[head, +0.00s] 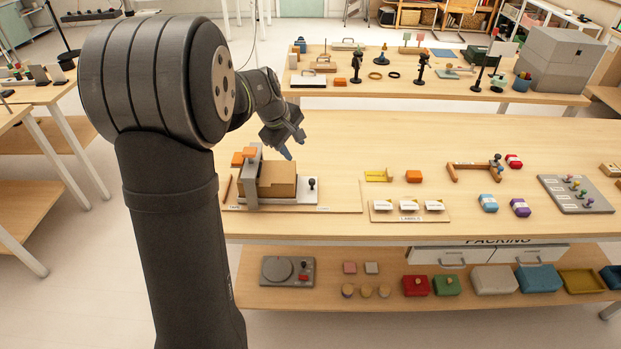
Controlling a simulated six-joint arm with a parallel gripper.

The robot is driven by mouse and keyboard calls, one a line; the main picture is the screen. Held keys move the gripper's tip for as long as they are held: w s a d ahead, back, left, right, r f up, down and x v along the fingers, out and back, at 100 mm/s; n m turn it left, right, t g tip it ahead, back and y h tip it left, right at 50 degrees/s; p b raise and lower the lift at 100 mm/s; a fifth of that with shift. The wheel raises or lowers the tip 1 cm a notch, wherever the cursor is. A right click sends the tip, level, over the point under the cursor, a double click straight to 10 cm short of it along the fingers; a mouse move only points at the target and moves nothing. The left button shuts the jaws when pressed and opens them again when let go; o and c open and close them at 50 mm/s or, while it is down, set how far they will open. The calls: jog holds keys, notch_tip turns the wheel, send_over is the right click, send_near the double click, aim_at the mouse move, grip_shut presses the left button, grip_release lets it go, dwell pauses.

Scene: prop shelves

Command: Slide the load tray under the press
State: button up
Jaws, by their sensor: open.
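On the left part of the near table lies a wooden board (340,198). On it stands a grey upright piece (251,181) beside a tan block (281,178), which look like the press; I cannot tell their exact parts. A pale flat tray (325,195) with a black knob (312,183) extends to the right of the tan block at its foot. I take this for the load tray; how far it reaches under is hidden. My gripper (293,147) is open and empty, above and behind the tan block, apart from tray and knob.
The table behind the press is clear. My arm covers the table's left end.

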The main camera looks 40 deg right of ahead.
jog(key=n, duration=1.6)
send_near(312, 180)
jog(key=x, duration=0.8)
jog(key=shift+f, duration=0.4)
grip_shut()
